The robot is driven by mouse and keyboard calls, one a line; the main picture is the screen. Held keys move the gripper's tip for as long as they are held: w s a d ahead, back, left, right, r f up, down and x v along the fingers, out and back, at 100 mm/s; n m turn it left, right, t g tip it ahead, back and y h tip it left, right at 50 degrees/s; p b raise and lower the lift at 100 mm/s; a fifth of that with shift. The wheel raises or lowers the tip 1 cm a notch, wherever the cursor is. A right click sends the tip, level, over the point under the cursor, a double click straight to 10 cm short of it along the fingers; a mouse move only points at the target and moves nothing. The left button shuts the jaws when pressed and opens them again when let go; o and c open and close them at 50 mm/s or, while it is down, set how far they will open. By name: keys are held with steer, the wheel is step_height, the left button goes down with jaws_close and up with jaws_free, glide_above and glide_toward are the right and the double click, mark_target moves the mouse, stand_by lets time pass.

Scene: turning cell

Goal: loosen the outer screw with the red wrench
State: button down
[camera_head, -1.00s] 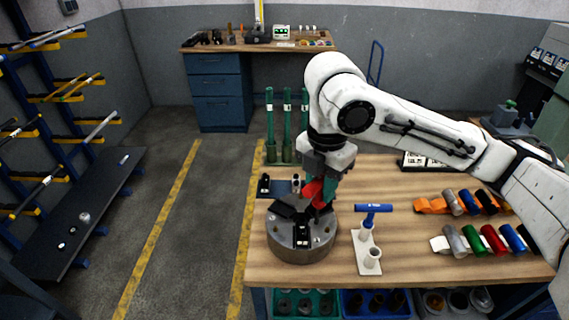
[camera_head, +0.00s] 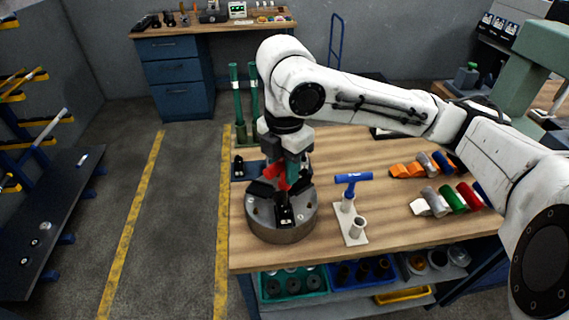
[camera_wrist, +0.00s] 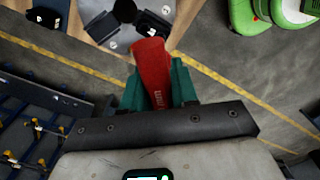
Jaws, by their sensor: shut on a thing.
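My gripper (camera_head: 288,172) is shut on the red wrench (camera_wrist: 151,75), which sticks out between the green fingers in the wrist view. In the head view the red wrench (camera_head: 279,177) shows just above the round grey chuck (camera_head: 283,235) with black jaws near the bench's left edge. The chuck's face also shows at the top of the wrist view (camera_wrist: 110,40). Small screw heads show on the chuck; I cannot tell which is the outer screw, nor whether the wrench tip touches one. A blue-handled wrench (camera_head: 352,178) stands in a pale two-socket holder (camera_head: 353,238) right of the chuck.
Green posts (camera_head: 237,105) stand at the bench's back left. The wooden bench top (camera_head: 395,225) is clear between holder and racks. Bins sit below. My arm spans the bench's right side.

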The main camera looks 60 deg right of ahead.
steer(key=m+p, duration=0.1)
steer(key=m, duration=0.5)
steer(key=shift+r, duration=0.1)
steer(key=m, duration=0.3)
steer(key=shift+m+p, duration=0.35)
steer(key=shift+m, duration=0.05)
steer(key=shift+r+m+p, duration=0.15)
steer(key=shift+m+p, duration=0.4)
steer(key=shift+m, duration=0.15)
steer(key=m+p, duration=0.3)
steer(key=m, duration=0.2)
steer(key=shift+m, duration=0.4)
steer(key=shift+f+m+b, duration=0.3)
steer(key=shift+f+m, duration=0.1)
steer(key=shift+m, duration=0.1)
steer(key=shift+f+b, duration=0.35)
steer(key=shift+f, duration=0.15)
steer(key=shift+f, duration=0.6)
steer(key=shift+n, duration=0.3)
steer(key=shift+n, duration=1.2)
